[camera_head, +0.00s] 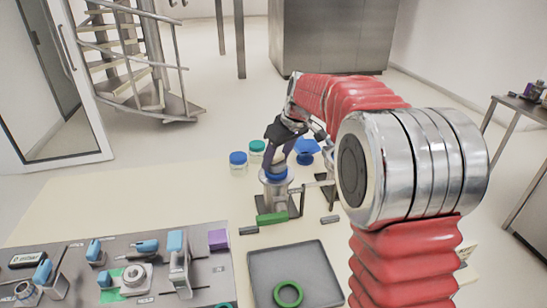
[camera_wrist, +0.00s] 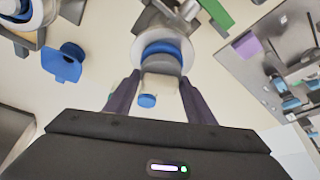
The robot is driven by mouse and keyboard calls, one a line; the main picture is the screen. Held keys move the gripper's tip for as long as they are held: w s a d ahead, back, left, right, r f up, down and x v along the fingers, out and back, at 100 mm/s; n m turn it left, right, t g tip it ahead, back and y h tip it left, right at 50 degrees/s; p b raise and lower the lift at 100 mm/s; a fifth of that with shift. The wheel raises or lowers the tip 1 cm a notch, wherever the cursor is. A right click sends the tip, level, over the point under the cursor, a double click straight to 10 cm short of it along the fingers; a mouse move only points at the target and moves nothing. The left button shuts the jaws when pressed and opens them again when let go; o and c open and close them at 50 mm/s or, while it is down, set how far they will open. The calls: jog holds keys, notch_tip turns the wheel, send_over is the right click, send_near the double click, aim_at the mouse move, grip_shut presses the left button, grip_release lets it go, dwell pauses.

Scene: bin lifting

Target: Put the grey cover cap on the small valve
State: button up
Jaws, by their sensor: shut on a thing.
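My gripper (camera_head: 279,158) points down over the pale metal valve (camera_head: 275,188), which stands upright on the table and has a blue band at its top. In the wrist view, my gripper (camera_wrist: 158,92) has its two dark fingers on either side of a grey, cap-like piece (camera_wrist: 163,66) and appears shut on it. A pale part with a small blue end (camera_wrist: 147,100) shows on the near side. The piece is in line with the valve's blue band (camera_wrist: 160,48); I cannot tell whether it is fully seated. The fingers partly hide the contact.
A dark tray (camera_head: 262,263) holds a green ring (camera_head: 288,293). A green block (camera_head: 271,218) lies before the valve. Blue-lidded (camera_head: 238,162) and green-lidded (camera_head: 257,150) jars stand behind. A blue object (camera_head: 307,150) is nearby. A fixture panel (camera_head: 205,270) fills the front left.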

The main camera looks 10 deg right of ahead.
aim_at(277, 154)
jog(key=shift+f, duration=0.1)
dwell(0.3)
jog(key=o, duration=1.5)
jog(key=shift+r, duration=3.2)
